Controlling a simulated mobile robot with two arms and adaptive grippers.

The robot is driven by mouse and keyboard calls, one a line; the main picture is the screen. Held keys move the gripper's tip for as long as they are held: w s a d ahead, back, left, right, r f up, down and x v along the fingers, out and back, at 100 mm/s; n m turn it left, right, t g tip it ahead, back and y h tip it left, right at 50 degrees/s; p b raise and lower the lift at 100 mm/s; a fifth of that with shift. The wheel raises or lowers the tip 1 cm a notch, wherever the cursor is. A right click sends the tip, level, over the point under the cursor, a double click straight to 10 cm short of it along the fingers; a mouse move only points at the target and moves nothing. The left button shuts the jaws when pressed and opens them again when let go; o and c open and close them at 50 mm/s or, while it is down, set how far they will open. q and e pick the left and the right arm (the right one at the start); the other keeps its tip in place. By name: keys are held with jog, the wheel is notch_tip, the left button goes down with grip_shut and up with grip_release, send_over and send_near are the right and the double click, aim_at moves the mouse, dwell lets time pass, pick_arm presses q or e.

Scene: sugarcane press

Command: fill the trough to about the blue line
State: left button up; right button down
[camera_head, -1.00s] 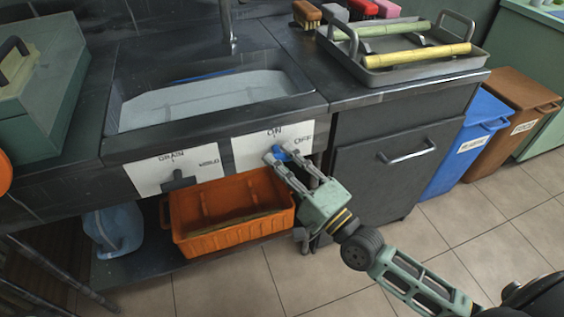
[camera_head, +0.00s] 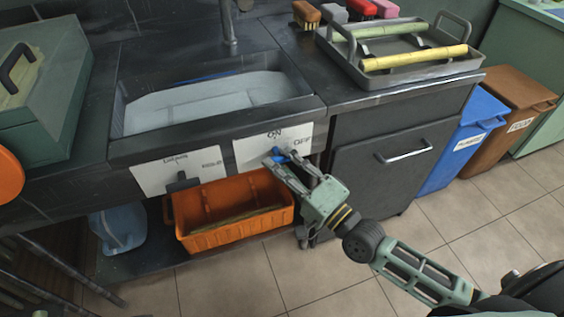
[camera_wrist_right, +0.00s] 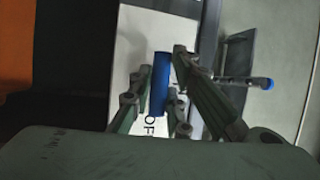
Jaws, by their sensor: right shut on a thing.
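The trough (camera_head: 118,128) is a dark sunken basin with a pale grey, water-like surface (camera_head: 205,100) in it. A short piece of the blue line (camera_head: 212,76) shows on its far wall, just above that surface. A tap (camera_head: 229,35) stands behind it. My right gripper (camera_head: 280,158) is at the white ON/OFF panel (camera_head: 246,152) on the trough's front, shut on the blue handle (camera_head: 279,153). In the right wrist view the blue handle (camera_wrist_right: 161,80) lies between the fingers, beside the OFF lettering. My left gripper is not in view.
A second white panel (camera_head: 150,178) has a dark lever (camera_head: 182,182). An orange crate (camera_head: 230,231) and a blue jug (camera_head: 120,228) are below. A tray (camera_head: 400,75) with canes is on the right counter. Blue (camera_head: 465,145) and brown (camera_head: 505,125) bins stand right of the cabinet (camera_head: 385,180).

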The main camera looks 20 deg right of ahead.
jog(key=c, duration=1.7)
grip_release()
jog(key=shift+s, duration=0.1)
jog(key=v, duration=1.2)
jog(key=shift+f, duration=0.1)
